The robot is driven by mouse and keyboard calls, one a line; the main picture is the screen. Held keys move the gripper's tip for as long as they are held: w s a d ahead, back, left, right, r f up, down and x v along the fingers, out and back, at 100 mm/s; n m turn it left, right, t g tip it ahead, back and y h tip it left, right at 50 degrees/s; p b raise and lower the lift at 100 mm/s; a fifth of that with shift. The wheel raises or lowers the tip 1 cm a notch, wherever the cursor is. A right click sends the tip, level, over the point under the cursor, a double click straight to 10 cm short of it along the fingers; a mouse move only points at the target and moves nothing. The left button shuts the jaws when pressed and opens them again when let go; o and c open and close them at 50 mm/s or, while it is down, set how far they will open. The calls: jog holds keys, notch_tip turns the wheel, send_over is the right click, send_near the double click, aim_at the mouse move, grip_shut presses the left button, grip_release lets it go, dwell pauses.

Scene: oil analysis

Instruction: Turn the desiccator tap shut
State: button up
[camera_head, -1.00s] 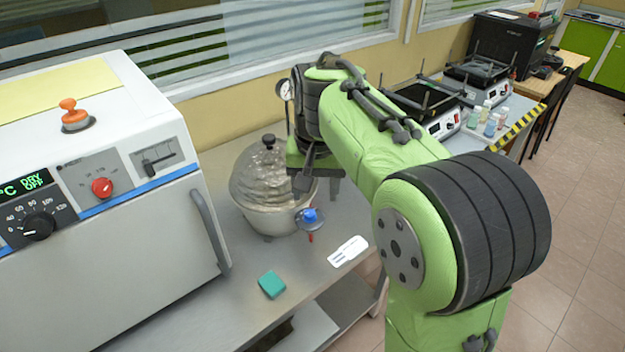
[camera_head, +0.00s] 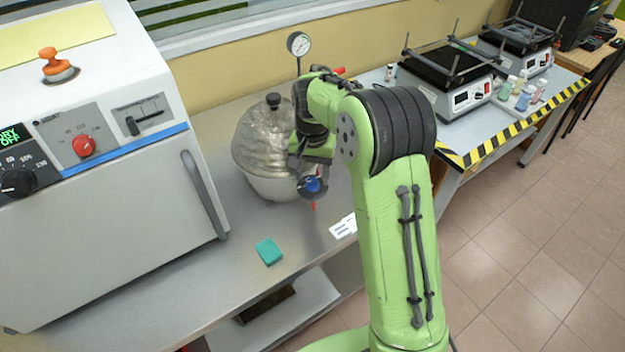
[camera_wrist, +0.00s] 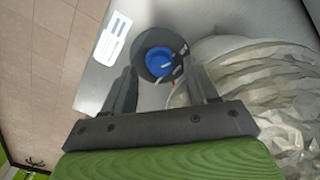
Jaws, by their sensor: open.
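The desiccator (camera_head: 262,150) is a bowl with a wrinkled, translucent dome and a dark knob on top. It stands on the grey bench beside the oven. Its tap (camera_head: 312,186), a blue cap on a dark round disc, sticks out at the front right. In the wrist view the blue tap (camera_wrist: 159,62) lies just ahead of and between my fingertips, and the dome fills the right side. My gripper (camera_wrist: 162,85) is open, with one dark finger on each side of the tap's line. I cannot tell whether either finger touches it. In the head view my gripper (camera_head: 315,168) is directly at the tap, partly hiding it.
A white oven (camera_head: 120,215) stands at left. A pressure gauge (camera_head: 298,46) rises behind the desiccator. A teal block (camera_head: 269,251) and a white label (camera_head: 343,226) lie on the bench (camera_head: 215,275). Hot plates (camera_head: 455,92) and small bottles stand on the right table.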

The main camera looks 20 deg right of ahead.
jog(key=shift+f, duration=0.95)
jog(key=shift+c, duration=0.2)
jog(key=c, duration=1)
